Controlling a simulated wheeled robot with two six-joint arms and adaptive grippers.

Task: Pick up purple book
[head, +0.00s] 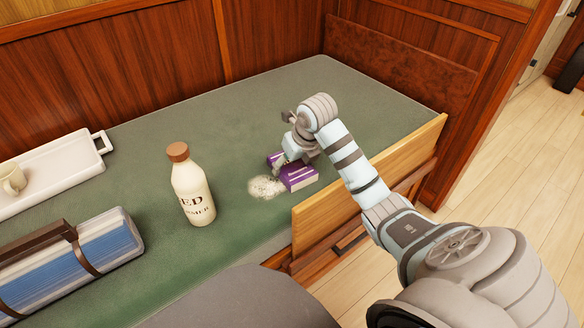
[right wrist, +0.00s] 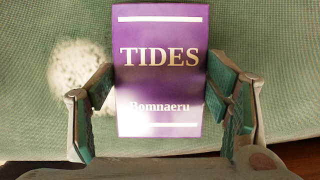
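The purple book (head: 299,177) lies flat on the green bed near its front edge in the head view, partly hidden by my right gripper (head: 287,158). In the right wrist view the book (right wrist: 161,85) shows its cover with the white words "TIDES" and "Bomnaeru". There, the fingers of my right gripper (right wrist: 160,82) stand wide apart, one at each side edge of the book. I cannot tell whether they touch it. My left gripper is not in view.
A cream bottle (head: 192,187) with a brown cap stands left of the book. A pale speckled patch (head: 265,187) lies beside the book. A white tray (head: 55,172) with a mug (head: 12,179) and a strapped blue roll (head: 75,262) are at left. A wooden board (head: 340,205) edges the bed.

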